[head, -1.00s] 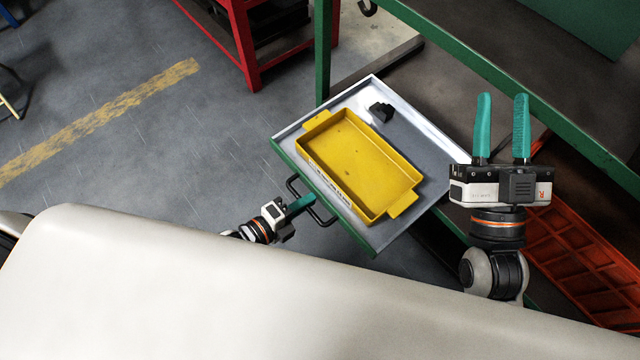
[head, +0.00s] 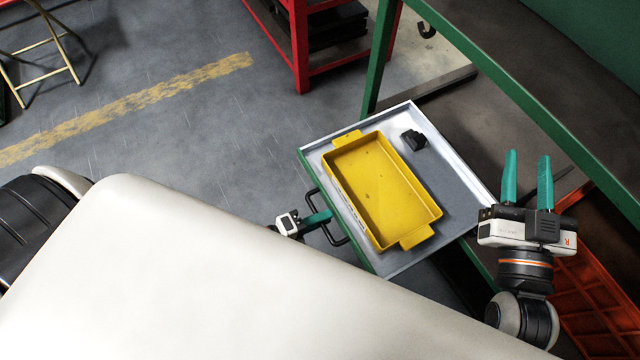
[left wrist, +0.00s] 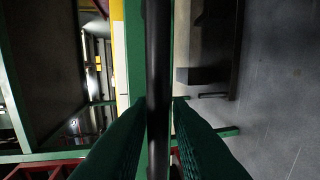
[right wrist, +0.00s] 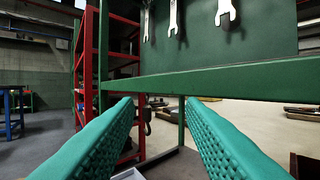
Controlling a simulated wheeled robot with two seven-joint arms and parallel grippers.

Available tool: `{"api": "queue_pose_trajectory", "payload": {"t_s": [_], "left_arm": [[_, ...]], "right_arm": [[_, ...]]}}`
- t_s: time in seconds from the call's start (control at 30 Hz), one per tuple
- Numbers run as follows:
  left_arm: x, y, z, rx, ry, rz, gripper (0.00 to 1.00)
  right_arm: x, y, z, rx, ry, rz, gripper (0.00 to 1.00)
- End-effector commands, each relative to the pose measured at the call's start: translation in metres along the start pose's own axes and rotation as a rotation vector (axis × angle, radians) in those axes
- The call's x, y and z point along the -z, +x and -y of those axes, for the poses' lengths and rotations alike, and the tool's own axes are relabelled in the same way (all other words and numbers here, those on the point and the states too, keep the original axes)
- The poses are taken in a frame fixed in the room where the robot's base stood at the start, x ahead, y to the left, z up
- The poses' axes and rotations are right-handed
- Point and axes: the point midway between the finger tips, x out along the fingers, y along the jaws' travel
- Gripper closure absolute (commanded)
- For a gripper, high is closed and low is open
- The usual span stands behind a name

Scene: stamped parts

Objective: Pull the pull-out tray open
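The pull-out tray (head: 462,213) is a grey metal drawer with a green front, extending out from under the green-framed bench. Its black bar handle (head: 333,238) is on the front face. My left gripper (head: 321,217) is at this handle; in the left wrist view the dark bar (left wrist: 158,70) runs between its two green fingers, which close on it from both sides. My right gripper (head: 527,180) is raised to the right of the tray, empty, with its fingers apart; they are also apart in the right wrist view (right wrist: 160,110).
A yellow bin (head: 378,190) and a small black block (head: 413,139) lie in the tray. The bench (head: 490,85) stands behind it, with an orange crate (head: 590,300) at lower right. A red rack (head: 300,45) stands at the back. Floor left of the tray is clear.

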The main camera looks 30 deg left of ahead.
Motion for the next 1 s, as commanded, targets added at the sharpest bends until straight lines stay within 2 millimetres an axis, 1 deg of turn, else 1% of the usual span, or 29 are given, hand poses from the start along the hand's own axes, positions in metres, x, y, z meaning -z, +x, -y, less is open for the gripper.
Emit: {"api": "queue_pose_trajectory", "payload": {"t_s": [0.33,0.47,0.57,0.67,0.8,1.0], "left_arm": [[0.001,0.000,-0.001,-0.002,0.001,-0.001,0.82],[0.001,-0.005,-0.001,-0.001,0.001,-0.001,0.82],[0.001,-0.017,-0.002,0.002,0.000,-0.002,0.82],[0.000,-0.033,-0.002,0.003,0.000,-0.001,0.82],[0.000,-0.061,-0.002,0.004,-0.001,-0.001,0.82],[0.000,-0.095,-0.002,0.003,-0.001,-0.001,0.82]], "right_arm": [[-0.001,0.000,0.000,0.000,0.000,0.001,0.64],[0.003,0.000,0.000,0.001,0.000,-0.029,0.64],[0.015,-0.002,0.002,0.005,-0.003,-0.115,0.64],[0.031,-0.007,0.005,0.012,-0.005,-0.230,0.64],[0.057,-0.021,0.010,0.024,-0.008,-0.418,0.64],[0.086,-0.047,0.015,0.038,-0.009,-0.653,0.64]]}}
